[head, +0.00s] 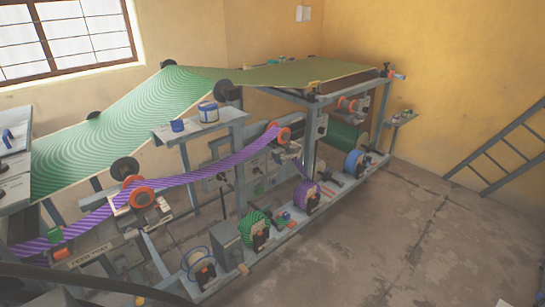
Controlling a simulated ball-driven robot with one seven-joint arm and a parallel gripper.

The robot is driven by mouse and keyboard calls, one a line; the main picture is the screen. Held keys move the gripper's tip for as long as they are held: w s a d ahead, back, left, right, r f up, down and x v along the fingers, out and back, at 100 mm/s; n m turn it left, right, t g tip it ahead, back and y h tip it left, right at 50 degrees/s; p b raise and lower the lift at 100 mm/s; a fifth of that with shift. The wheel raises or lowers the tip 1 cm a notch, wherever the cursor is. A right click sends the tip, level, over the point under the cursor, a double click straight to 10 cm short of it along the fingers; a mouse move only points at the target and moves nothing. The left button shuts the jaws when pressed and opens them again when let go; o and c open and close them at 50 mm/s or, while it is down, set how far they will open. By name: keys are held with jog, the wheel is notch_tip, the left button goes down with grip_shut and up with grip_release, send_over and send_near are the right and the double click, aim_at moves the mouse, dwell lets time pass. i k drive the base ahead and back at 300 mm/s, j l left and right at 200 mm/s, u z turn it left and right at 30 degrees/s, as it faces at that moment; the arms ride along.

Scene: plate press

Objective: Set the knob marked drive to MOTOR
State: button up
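A large machine with a grey frame (332,207) fills the left and middle of the head view. Several small panels and boxes sit on it, among them a control box at the lower left (85,254) with lettering too small to read. A grey panel with small fittings (14,165) stands at the left edge. I cannot make out which part is the knob marked drive, nor its setting. My gripper is not in view.
A green striped web (130,125) and a purple striped band (215,166) run across the machine. A ladder (515,150) leans at the right wall. The concrete floor (400,240) at the lower right is mostly clear.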

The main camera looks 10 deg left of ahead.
aim_at(257, 170)
jog(key=i+l+u, duration=0.15)
jog(key=i, duration=0.4)
jog(key=i+l+u, duration=0.1)
jog(key=i+l, duration=0.15)
jog(key=i, duration=0.3)
jog(key=i+l+u, duration=0.15)
jog(key=i, duration=0.4)
jog(key=i+l+u, duration=0.15)
jog(key=i+l, duration=0.3)
